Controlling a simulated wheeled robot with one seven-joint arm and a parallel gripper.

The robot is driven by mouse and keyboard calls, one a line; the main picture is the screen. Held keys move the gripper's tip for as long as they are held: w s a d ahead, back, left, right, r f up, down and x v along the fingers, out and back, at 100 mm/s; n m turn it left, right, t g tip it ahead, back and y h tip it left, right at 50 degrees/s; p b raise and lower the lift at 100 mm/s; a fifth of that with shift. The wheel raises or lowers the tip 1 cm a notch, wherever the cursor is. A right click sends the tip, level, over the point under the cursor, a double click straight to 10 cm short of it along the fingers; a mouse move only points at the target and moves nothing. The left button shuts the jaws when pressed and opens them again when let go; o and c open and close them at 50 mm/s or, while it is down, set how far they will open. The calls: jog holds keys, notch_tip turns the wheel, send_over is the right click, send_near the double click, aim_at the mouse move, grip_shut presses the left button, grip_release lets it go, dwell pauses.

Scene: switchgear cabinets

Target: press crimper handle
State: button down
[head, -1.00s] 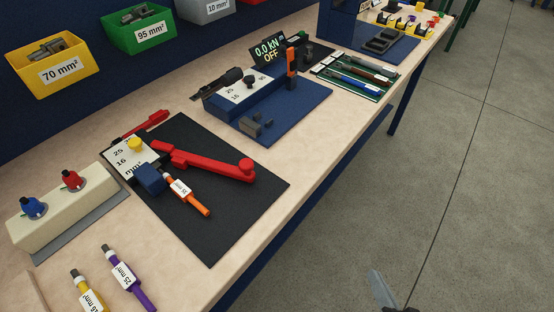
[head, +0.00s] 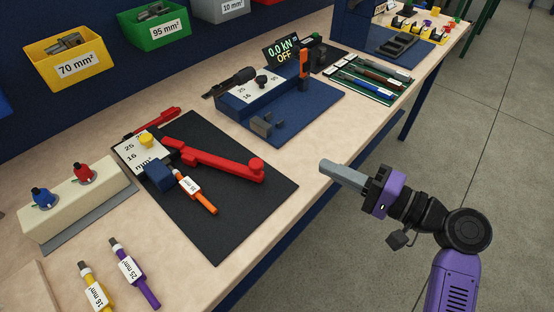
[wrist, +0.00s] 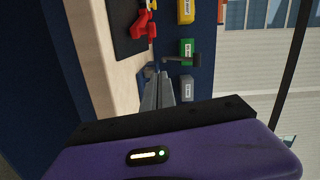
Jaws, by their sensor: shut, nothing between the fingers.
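The crimper lies on a black mat (head: 255,215). An orange-handled piece with a white label (head: 197,193) sits at the blue block. My gripper (head: 325,168) is shut and empty, just off the table's front edge, to the right of the knob and apart from it. The wrist view shows its shut fingers (wrist: 159,88) and a red part of the crimper (wrist: 141,22).
A tester on a blue mat (head: 317,112) stands behind, its display reading 0.0 kN OFF. A beige block with blue and red knobs (head: 80,202) is at left. Yellow (head: 88,290) and purple (head: 134,274) labelled pieces lie in front. Bins hang on the blue wall.

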jog(key=p+x, duration=0.1)
jog(key=x, duration=0.8)
jog(key=shift+w+a+r, duration=0.1)
jog(key=shift+a, duration=0.1)
jog(key=s+a, duration=0.1)
jog(key=a+p, duration=0.1)
jog(key=shift+s+a+f, duration=0.3)
jog(key=shift+s, duration=0.05)
jog(key=shift+s+a+f, duration=0.1)
jog(key=shift+s+a, duration=0.25)
jog(key=shift+s, duration=0.1)
